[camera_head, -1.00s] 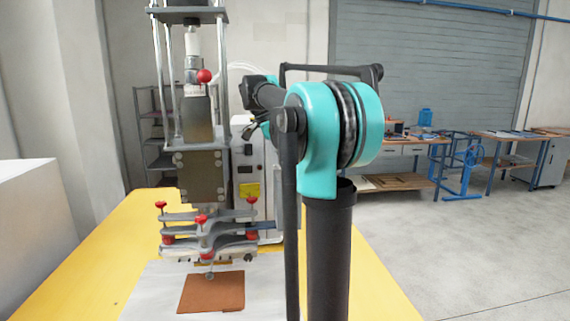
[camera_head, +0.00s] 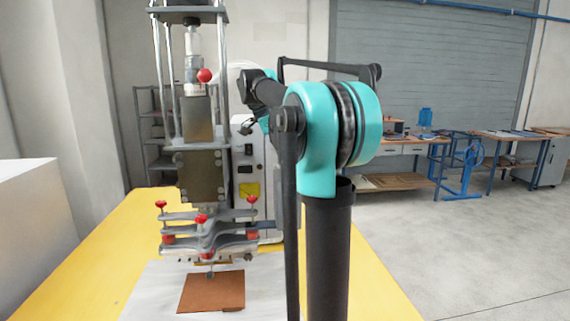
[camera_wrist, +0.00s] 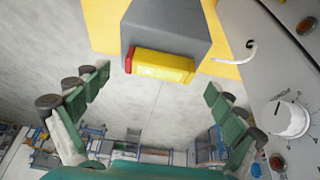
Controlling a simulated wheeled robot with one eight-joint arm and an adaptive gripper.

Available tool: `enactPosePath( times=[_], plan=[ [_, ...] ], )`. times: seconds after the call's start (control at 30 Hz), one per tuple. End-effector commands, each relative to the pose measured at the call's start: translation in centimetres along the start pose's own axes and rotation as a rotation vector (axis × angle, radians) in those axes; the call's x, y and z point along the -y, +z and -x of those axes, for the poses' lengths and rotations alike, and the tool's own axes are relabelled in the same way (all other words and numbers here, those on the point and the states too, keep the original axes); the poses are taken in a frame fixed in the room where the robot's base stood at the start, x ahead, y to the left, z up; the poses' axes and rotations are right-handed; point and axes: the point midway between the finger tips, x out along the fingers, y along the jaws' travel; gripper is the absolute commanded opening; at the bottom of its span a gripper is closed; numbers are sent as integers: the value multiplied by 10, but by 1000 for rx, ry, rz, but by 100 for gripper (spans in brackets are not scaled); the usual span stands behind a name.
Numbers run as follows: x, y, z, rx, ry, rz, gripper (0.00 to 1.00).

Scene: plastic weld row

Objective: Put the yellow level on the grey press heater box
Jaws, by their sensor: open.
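The yellow level (camera_wrist: 162,66), with a red end on its left, shows in the wrist view at the near end of a dark grey block (camera_wrist: 168,25). Whether it rests on the block or only touches its end I cannot tell. My gripper (camera_wrist: 158,82) is open, its green fingers spread to either side, with the level ahead between them and nothing held. The light grey press heater box (camera_wrist: 290,55), with a white dial and orange buttons, is at the right of the wrist view. In the head view the box (camera_head: 246,165) stands behind the press, partly hidden by my arm.
The press (camera_head: 202,150), with red knobs, stands on the yellow table (camera_head: 95,255). A brown sheet (camera_head: 211,292) lies at its foot. A white hooked cable (camera_wrist: 238,55) comes from the heater box near the right finger. Workbenches (camera_head: 405,148) stand far back; the floor at right is clear.

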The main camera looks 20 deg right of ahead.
Motion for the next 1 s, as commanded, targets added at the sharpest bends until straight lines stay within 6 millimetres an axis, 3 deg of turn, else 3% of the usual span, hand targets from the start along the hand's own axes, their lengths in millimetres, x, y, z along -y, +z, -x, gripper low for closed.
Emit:
enactPosePath(
  times=[0.2,0.4,1.0],
  plan=[
    [0,0,37,0,0,1,96],
    [0,0,57,0,-1,1,96],
    [0,0,60,0,0,0,96]
  ],
)
